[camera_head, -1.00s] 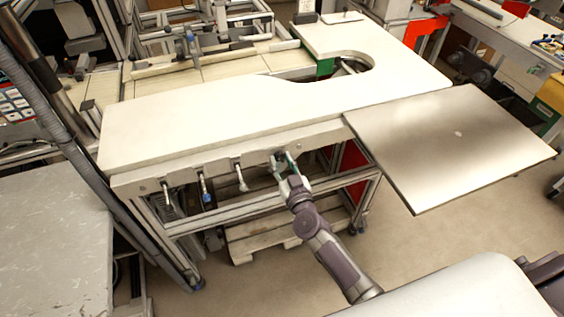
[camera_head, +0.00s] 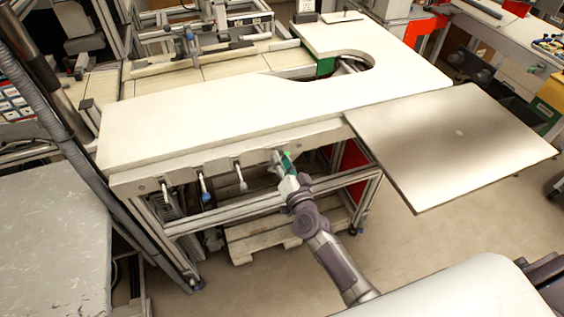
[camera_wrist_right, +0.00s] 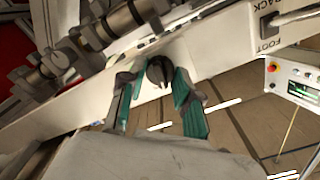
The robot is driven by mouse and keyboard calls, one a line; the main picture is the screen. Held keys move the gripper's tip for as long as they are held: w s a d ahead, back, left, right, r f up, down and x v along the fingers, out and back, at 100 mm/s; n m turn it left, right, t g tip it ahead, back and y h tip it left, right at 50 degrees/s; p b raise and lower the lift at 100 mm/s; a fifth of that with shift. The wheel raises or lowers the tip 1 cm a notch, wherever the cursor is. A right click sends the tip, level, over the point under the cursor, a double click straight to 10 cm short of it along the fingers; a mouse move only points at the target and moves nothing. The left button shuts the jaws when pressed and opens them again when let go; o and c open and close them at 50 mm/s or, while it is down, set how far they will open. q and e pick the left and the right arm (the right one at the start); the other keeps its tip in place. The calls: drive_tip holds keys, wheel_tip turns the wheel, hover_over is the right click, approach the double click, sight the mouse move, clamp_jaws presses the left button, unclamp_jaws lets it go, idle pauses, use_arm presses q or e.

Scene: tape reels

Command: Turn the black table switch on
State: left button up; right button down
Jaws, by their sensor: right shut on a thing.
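The black table switch (camera_wrist_right: 160,71) is a small dark round knob on the white front rail of the table. In the right wrist view it sits between the green-padded fingertips of my right gripper (camera_wrist_right: 155,82). My right gripper is shut on the switch. In the head view my right gripper (camera_head: 281,160) reaches up to the front rail (camera_head: 212,160), under the white tabletop (camera_head: 220,110), and its fingers hide most of the switch. Which way the switch is turned cannot be told. My left gripper is not in view.
Several hanging levers, one of them here (camera_head: 241,178), line the rail left of my right gripper. A flat grey panel (camera_head: 460,145) juts out at the right. A wooden pallet (camera_head: 270,238) lies below the table. The floor in front is clear.

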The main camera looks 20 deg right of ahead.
drive_tip(key=m, duration=0.5)
drive_tip(key=shift+b, duration=0.4)
idle(0.3)
drive_tip(key=c, duration=0.8)
unclamp_jaws()
drive_tip(key=shift+s, duration=0.15)
drive_tip(key=s, duration=1.1)
drive_tip(key=shift+s+d, duration=0.2)
drive_tip(key=shift+s, duration=0.2)
